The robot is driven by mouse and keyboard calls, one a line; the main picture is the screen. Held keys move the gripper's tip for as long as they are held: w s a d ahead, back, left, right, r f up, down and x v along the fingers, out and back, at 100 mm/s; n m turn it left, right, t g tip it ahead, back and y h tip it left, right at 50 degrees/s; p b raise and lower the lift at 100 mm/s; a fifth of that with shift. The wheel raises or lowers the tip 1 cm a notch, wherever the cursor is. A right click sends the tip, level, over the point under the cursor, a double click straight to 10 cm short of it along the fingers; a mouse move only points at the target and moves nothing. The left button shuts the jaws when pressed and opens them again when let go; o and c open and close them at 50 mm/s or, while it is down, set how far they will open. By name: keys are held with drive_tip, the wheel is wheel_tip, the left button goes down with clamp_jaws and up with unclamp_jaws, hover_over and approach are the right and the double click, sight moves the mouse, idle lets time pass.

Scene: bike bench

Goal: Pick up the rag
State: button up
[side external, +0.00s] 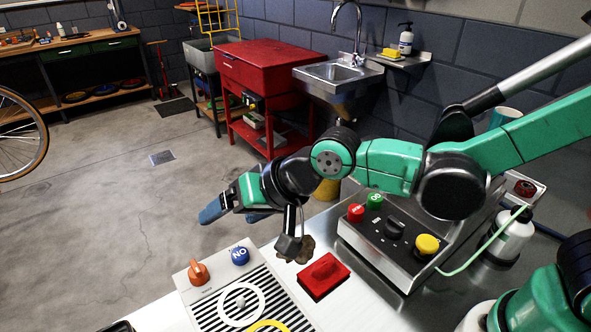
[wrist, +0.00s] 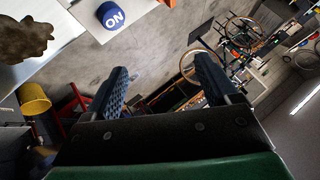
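A crumpled brown rag (side external: 306,249) lies on the pale bench top near its far edge in the side view, partly hidden by the small camera bracket under my wrist. A brown lump that looks like the same rag (wrist: 25,40) shows at the upper left of the wrist view. My gripper (side external: 232,212) is above the bench edge, left of the rag and apart from it, pointing left. In the wrist view my gripper (wrist: 160,88) has its two dark blue fingers well apart, with nothing between them.
A metal control box (side external: 395,238) stands right. Open floor lies beyond the bench.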

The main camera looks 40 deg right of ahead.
drive_tip(key=shift+o, duration=0.3)
drive_tip(key=shift+d+f, duration=0.1)
drive_tip(key=s+d+f+n+g+h, duration=0.1)
drive_tip(key=s+d+f+g+h, duration=0.2)
drive_tip(key=d+f+g, duration=0.15)
drive_tip(key=n+g+h, duration=0.1)
drive_tip(key=g+h, duration=0.1)
drive_tip(key=g, duration=0.1)
hover_over(324, 264)
drive_tip(key=shift+w+f, duration=0.1)
drive_tip(key=shift+f, duration=2.9)
drive_tip(key=c, duration=1.3)
drive_tip(key=shift+r, duration=0.1)
drive_tip(key=shift+c, duration=0.2)
